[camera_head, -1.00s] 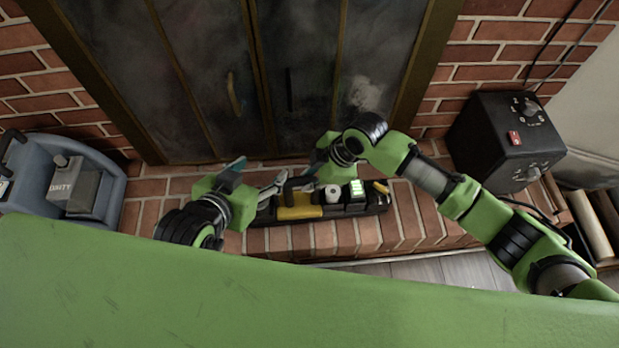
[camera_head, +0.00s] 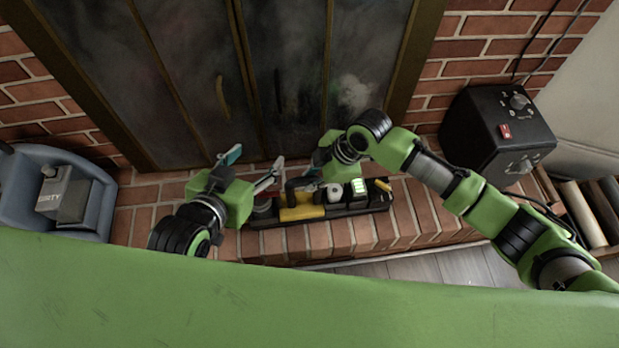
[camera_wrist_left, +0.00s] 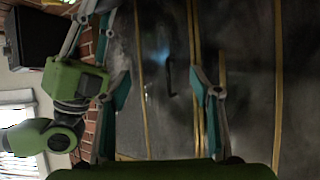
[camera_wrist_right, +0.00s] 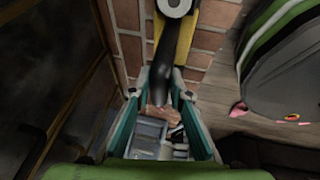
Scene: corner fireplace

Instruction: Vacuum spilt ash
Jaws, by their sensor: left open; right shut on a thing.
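A long black tray-like unit (camera_head: 355,210) lies along the brick hearth in the head view. It carries a yellow part (camera_head: 302,210) with a black handle, a white roll-like piece and a block with a lit green panel. My right gripper (camera_head: 308,176) is shut on the black handle, which also shows between its teal fingers in the right wrist view (camera_wrist_right: 173,62). My left gripper (camera_head: 255,160) is open and empty, left of the unit and in front of the glass doors. In the left wrist view its fingers (camera_wrist_left: 165,90) stand wide apart. I cannot make out spilt ash on the hearth.
Sooty glass fireplace doors (camera_head: 285,75) rise behind the hearth (camera_head: 145,215). A blue-grey container (camera_head: 95,215) stands at the left. A black box with knobs (camera_head: 495,130) stands at the right, near logs (camera_head: 583,212). Bare brick lies between container and left gripper.

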